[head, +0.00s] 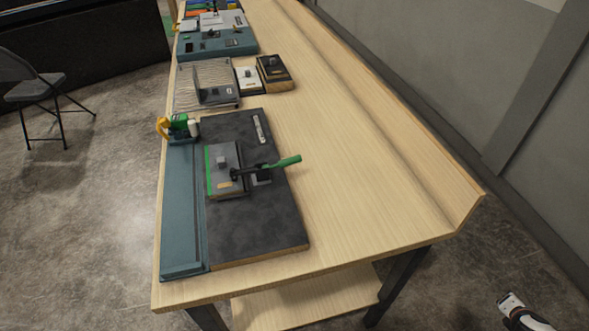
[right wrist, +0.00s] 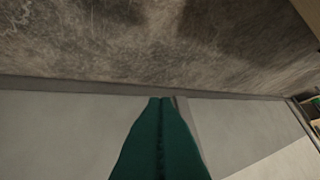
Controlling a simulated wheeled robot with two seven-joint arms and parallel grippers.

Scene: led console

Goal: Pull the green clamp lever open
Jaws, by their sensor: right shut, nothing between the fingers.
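The clamp lever with the green grip (head: 286,163) sits on a dark board (head: 265,222) on the wooden table in the head view. Its black clamp arm (head: 240,174) reaches left over a grey block (head: 222,157) with a green edge. The green grip points right and slightly up in the picture. In the right wrist view my right gripper (right wrist: 161,99) is shut and empty, with floor and wall behind it. In the head view a white and black part of my right arm shows at the bottom right, well away from the table. My left gripper is not in view.
A teal tray (head: 183,225) lies along the board's left side, with yellow and green items at its far end. A wire rack (head: 190,87), small boxes (head: 273,70) and a teal case stand farther back. The table's right side is clear, with a raised edge (head: 440,172).

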